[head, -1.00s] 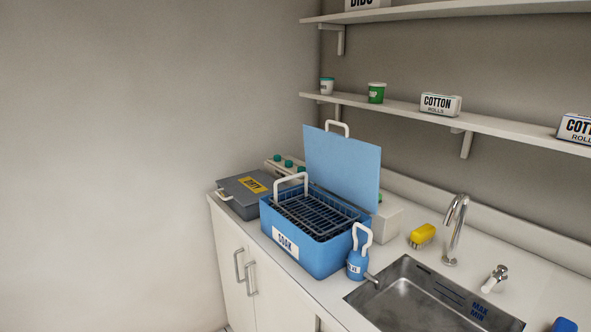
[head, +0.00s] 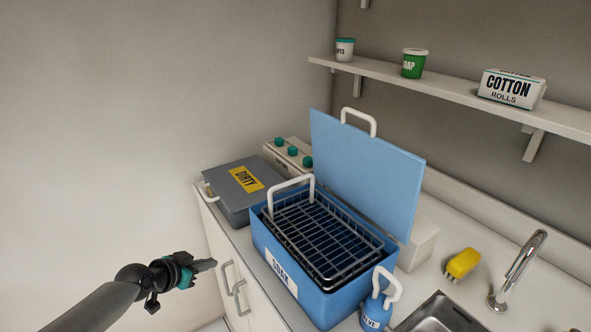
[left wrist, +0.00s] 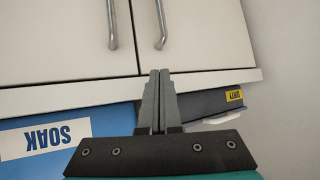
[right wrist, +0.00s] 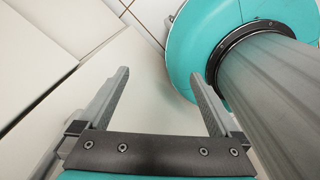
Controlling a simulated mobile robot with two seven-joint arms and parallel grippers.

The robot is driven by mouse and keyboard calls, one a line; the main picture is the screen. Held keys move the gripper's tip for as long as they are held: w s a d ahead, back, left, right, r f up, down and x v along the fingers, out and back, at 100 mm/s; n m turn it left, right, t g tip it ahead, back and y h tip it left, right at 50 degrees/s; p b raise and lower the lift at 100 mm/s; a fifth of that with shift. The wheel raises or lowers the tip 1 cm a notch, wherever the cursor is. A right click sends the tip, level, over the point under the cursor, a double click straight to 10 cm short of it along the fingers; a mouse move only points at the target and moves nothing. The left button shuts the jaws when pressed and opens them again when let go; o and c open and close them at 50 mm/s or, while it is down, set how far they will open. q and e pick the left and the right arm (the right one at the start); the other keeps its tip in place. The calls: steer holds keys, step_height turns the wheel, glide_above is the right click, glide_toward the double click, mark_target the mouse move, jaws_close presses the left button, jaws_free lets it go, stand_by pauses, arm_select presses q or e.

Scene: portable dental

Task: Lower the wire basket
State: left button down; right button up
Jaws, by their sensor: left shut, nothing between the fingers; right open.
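The black wire basket (head: 318,238) sits at the top of the blue SOAK tub (head: 325,302), level with its rim. Its white loop handle (head: 291,182) stands up at the left end. The tub's blue lid (head: 365,170) is open and upright behind it. My left gripper (head: 212,265) is shut and empty, in front of the cabinet and left of the tub. In the left wrist view its closed fingers (left wrist: 158,100) show near the counter edge, with the SOAK label (left wrist: 45,138) at left. My right gripper (right wrist: 160,100) is open and empty, and shows only in the right wrist view.
A grey DIRTY box (head: 232,202) stands left of the tub. A blue bottle (head: 375,312) with a white handle stands at its right, near the sink (head: 440,318). The shelf (head: 440,92) hangs above.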

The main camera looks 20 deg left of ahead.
arm_select(q)
steer(key=w+d+r+m+t+h, duration=0.1)
steer(key=w+d+r, duration=0.1)
steer(key=r, duration=0.5)
steer(key=w+d+r+m+t+h, duration=0.1)
steer(key=w+r+m+h, duration=0.15)
steer(key=r, duration=0.55)
step_height(320, 180, up, 11)
steer(key=m+h+p, duration=0.3)
steer(key=h, duration=0.1)
glide_above(284, 185)
steer(key=shift+t+y, duration=0.35)
steer(key=shift+t, duration=0.05)
steer(key=shift+f+b, duration=0.75)
steer(key=shift+f, duration=1.45)
arm_select(e)
steer(key=shift+w+a+r, duration=0.3)
steer(key=shift+w+r, duration=0.35)
steer(key=shift+r, duration=0.2)
